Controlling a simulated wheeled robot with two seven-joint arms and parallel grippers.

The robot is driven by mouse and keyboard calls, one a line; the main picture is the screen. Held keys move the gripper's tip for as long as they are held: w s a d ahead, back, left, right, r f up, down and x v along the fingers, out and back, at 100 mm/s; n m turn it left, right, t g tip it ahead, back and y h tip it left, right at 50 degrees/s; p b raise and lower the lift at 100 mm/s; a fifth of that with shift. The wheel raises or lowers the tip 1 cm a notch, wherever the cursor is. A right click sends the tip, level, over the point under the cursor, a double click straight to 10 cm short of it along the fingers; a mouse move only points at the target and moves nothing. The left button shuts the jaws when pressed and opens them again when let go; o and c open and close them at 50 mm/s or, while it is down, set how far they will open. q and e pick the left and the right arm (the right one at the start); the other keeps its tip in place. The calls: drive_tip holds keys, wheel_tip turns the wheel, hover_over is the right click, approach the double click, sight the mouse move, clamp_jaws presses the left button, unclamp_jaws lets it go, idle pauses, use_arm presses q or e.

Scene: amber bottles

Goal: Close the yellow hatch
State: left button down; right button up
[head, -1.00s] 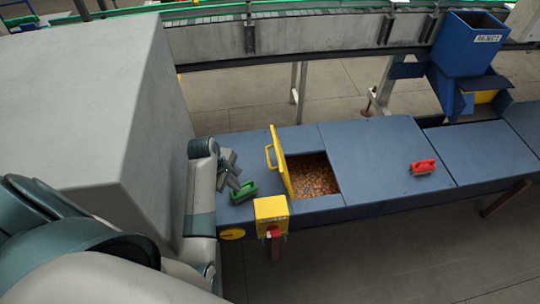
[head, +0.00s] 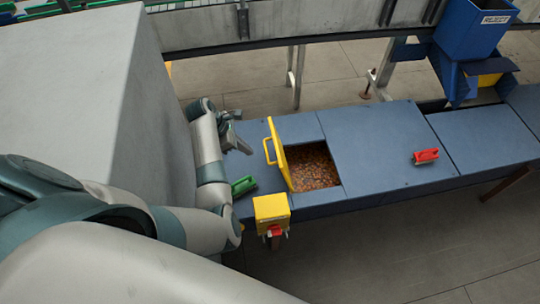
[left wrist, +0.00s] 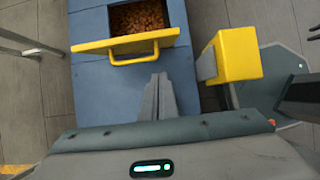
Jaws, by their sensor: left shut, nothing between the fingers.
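The yellow hatch (head: 278,153) stands open, roughly upright, at the left edge of a square opening (head: 314,168) full of brown bits in the blue bench. Its yellow handle (head: 268,151) faces my left gripper. In the left wrist view the hatch (left wrist: 125,40) and its handle (left wrist: 134,58) lie just beyond my fingertips. My left gripper (head: 240,148) is shut and empty, over the bench to the left of the hatch and apart from it. It also shows in the left wrist view (left wrist: 158,80).
A yellow box (head: 271,210) with a red part is on the bench's front side. A green-handled tool (head: 243,186) lies near my left gripper, and a red one (head: 426,157) lies on the right. A large grey block (head: 75,90) stands at left. A blue bin (head: 470,28) stands at back right.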

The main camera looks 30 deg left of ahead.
use_arm(q)
drive_tip(key=shift+f, duration=0.75)
drive_tip(key=p, duration=0.4)
hover_over(271, 164)
drive_tip(key=f, duration=0.6)
drive_tip(key=shift+s+a+f, duration=0.1)
drive_tip(key=shift+s+f, duration=0.05)
drive_tip(key=shift+s, duration=0.05)
drive_tip(key=shift+w+b, duration=0.15)
drive_tip(key=shift+b, duration=0.15)
